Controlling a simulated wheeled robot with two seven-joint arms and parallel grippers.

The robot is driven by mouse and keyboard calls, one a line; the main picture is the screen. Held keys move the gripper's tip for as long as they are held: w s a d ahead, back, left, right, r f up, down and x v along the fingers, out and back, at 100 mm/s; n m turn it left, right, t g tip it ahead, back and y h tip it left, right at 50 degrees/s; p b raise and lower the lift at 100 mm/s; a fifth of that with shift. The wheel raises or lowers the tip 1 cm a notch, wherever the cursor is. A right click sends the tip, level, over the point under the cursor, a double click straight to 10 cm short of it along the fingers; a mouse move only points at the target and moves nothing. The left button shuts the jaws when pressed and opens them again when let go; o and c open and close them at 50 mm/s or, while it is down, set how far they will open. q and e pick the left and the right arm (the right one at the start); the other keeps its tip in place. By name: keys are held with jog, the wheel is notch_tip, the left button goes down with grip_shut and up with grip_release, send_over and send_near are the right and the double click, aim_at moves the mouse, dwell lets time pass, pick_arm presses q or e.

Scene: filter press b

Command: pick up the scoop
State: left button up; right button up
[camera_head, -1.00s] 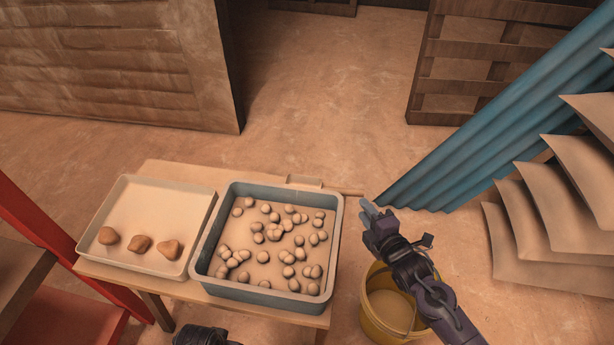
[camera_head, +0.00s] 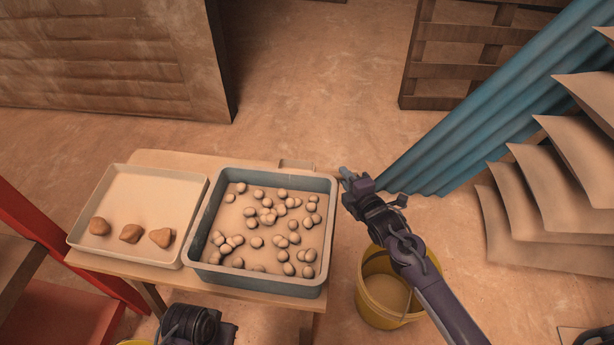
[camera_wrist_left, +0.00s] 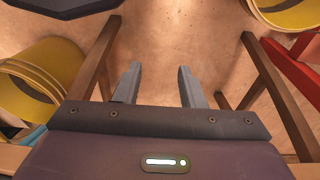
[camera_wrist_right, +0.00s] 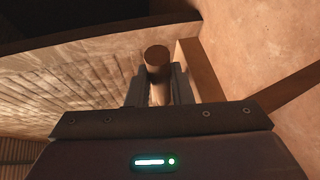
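The scoop (camera_head: 297,163) lies at the back edge of the wooden table, behind the grey-blue tray, and the tray wall hides part of it. Its handle points right, past the tray's back corner. My right gripper (camera_head: 346,174) is at the handle's end. In the right wrist view the round wooden handle (camera_wrist_right: 157,62) fills the space between the fingers, which look closed against both its sides. My left gripper (camera_wrist_left: 160,88) is open and empty, low in front of the table; in the head view only its dark wrist shows at the bottom.
The grey-blue tray (camera_head: 327,232) holds many small balls. A cream tray (camera_head: 140,185) to its left holds three brown lumps. A yellow bucket (camera_head: 380,312) stands on the floor under my right arm. Blue corrugated sheets (camera_head: 470,125) and stacked tan sheets (camera_head: 540,215) are at right.

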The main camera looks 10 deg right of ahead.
grip_shut()
jog(key=shift+r, duration=0.1)
